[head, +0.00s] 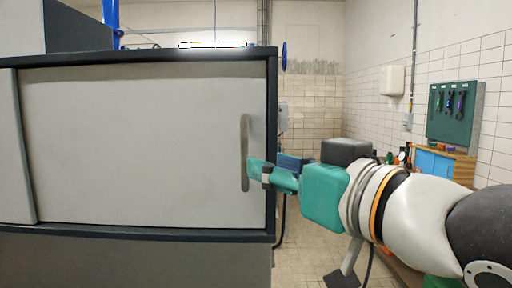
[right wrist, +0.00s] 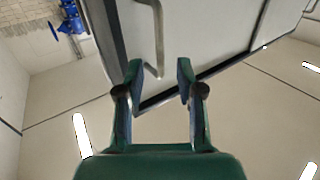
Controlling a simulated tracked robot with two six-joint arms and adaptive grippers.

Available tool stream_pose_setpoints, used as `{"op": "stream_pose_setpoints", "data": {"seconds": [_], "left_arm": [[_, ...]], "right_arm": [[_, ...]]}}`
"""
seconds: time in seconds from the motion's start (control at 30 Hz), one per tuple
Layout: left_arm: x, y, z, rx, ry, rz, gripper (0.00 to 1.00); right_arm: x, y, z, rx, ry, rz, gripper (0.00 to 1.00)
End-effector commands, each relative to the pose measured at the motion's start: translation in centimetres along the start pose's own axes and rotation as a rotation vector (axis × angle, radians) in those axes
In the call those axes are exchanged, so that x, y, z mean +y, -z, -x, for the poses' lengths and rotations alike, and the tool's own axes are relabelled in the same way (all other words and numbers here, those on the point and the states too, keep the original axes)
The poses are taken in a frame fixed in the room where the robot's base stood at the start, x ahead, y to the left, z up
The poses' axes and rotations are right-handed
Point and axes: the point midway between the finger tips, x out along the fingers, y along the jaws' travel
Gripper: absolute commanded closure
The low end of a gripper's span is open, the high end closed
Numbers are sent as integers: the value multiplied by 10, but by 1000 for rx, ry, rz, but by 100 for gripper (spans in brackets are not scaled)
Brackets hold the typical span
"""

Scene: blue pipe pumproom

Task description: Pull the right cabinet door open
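The right cabinet door (head: 140,145) is a wide light-grey panel in a dark frame, and it looks shut. Its upright grey bar handle (head: 244,130) is near the door's right edge. My right gripper (head: 258,172), teal, reaches in from the right with its fingertips at the handle's lower part. In the right wrist view the two fingers of my right gripper (right wrist: 158,72) stand apart. The handle (right wrist: 158,35) shows between and beyond them; I cannot tell whether they touch it. My left gripper is not in view.
The dark cabinet frame (head: 271,110) borders the door on the right. A second grey panel (head: 14,150) is at the far left. Tiled floor (head: 305,235) is free right of the cabinet. A wooden bench (head: 445,165) and green tool board (head: 453,112) are along the right wall.

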Motion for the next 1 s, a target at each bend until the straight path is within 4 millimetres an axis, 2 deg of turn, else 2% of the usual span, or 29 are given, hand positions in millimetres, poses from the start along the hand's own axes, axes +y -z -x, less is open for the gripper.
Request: {"op": "stream_pose_setpoints", "data": {"seconds": [0.03, 0.2, 0.4, 0.53, 0.83, 1.0], "left_arm": [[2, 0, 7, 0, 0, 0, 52], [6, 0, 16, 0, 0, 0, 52], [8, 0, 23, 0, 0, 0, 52], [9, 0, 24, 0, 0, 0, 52], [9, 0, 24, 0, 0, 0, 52], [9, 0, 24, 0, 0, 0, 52]], "right_arm": [[0, 3, -13, -4, -1, 0, 63], [1, 2, -46, -3, -2, 0, 63], [1, 2, -71, 0, -2, 0, 63], [1, 1, -78, 0, -3, 0, 63], [1, 0, -79, 1, -3, 0, 63], [1, 0, -79, 1, -2, 0, 91]]}}
